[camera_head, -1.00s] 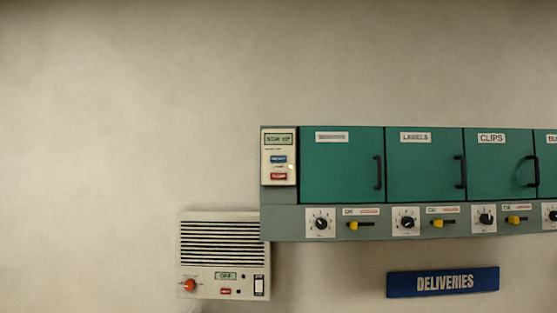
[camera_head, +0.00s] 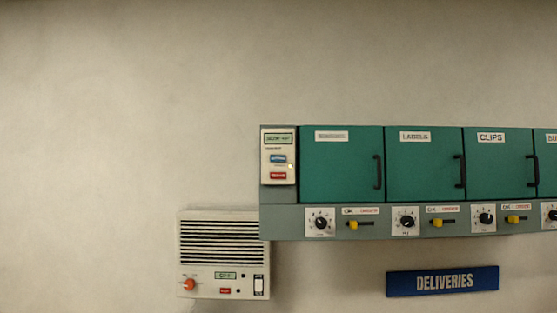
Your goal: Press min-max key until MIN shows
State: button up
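No key with a readable min-max label shows in the head view. A pale control panel (camera_head: 278,156) at the left end of the green cabinet row has a small display (camera_head: 279,139), a blue key (camera_head: 278,158) and a red key (camera_head: 278,175); their text is too small to read. A slatted wall unit (camera_head: 222,240) below left has a small display (camera_head: 225,275), a red key (camera_head: 225,291), an orange-red knob (camera_head: 190,285) and a rocker switch (camera_head: 259,285). The small display's text is unclear. My gripper is not in view.
Green cabinet doors (camera_head: 342,170) with black handles run to the right, labelled LABELS and CLIPS among others. Below them are dials (camera_head: 320,222) and yellow levers (camera_head: 353,225). A blue DELIVERIES sign (camera_head: 443,281) hangs lower right. The wall at left is bare.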

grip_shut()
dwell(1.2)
